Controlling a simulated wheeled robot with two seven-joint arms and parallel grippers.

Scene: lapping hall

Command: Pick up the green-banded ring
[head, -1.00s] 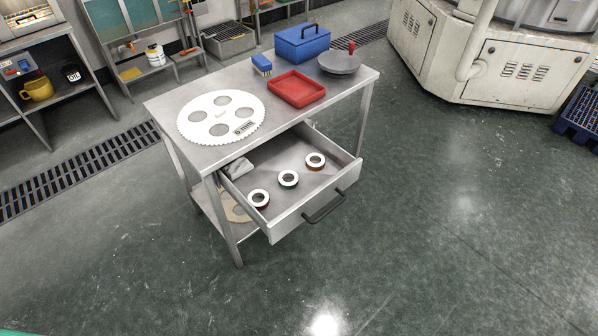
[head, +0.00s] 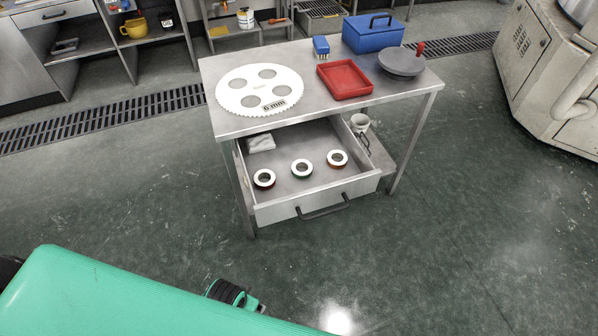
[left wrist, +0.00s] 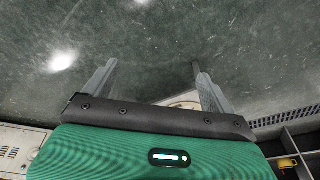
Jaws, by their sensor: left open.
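Three white-topped rings lie in a row in the open drawer (head: 325,188) of the steel table in the head view. The middle ring (head: 302,176) shows a dark greenish side band and lies flat. The left ring (head: 264,186) has a dark reddish band, and the right ring (head: 337,165) an orange-brown one. My left gripper shows in the left wrist view (left wrist: 153,66), its two fingers wide apart with only floor between the tips. In the head view my green left arm crosses the lower left, well short of the drawer. My right gripper is not in view.
A grey cloth (head: 261,143) lies in the drawer's back left corner. The tabletop holds a white toothed disc (head: 259,78), a red tray (head: 344,92), a blue box (head: 374,38), a brush (head: 321,48) and a grey round plate (head: 401,64). The floor before the drawer is clear.

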